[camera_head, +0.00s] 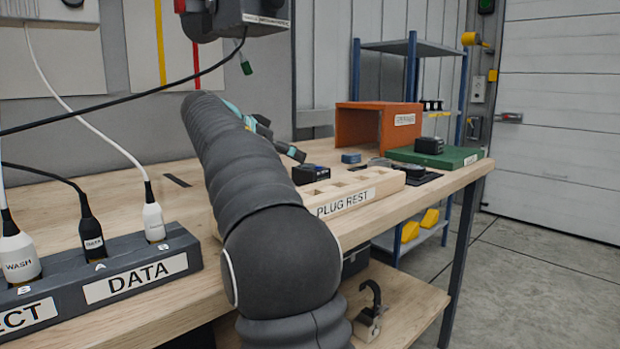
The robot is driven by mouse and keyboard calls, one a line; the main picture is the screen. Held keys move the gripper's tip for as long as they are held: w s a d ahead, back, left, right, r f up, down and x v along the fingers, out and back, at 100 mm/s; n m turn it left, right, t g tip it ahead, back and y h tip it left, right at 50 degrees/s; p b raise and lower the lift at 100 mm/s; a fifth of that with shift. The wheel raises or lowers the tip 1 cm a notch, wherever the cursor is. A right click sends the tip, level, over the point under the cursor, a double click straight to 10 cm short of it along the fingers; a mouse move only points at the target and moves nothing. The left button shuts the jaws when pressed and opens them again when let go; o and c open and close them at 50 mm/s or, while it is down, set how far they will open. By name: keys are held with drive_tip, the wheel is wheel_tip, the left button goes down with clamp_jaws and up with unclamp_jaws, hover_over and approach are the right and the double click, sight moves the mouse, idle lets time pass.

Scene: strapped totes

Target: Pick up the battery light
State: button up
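I cannot tell for sure which object is the battery light. A small dark box with a blue part (311,174) sits on the workbench, just behind the wooden plug rest. A small blue block (351,157) lies farther back, in front of the orange box. A black block (429,145) rests on the green board at the right. My gripper (293,147) is mostly hidden behind my dark arm. Only dark finger parts and a teal piece show, above and left of the dark box, and it appears apart from it. Its opening and anything between its fingers cannot be made out.
The wooden plug rest (352,190) stands near the bench's front edge. An orange open box (376,126) and green board (455,156) stand at the back right. A dark socket block (100,272) with plugged cables is at the left. A black cable (120,99) crosses above the bench.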

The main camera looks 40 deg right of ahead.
sight(308, 167)
drive_tip(key=shift+x, duration=1.25)
drive_tip(key=shift+f+x, duration=0.2)
drive_tip(key=shift+x, duration=1.15)
drive_tip(key=shift+f+x, duration=0.15)
drive_tip(key=shift+x, duration=1.2)
drive_tip(key=shift+s+a, duration=0.2)
drive_tip(key=shift+s, duration=0.05)
drive_tip(key=shift+r, duration=0.1)
drive_tip(key=c, duration=1.3)
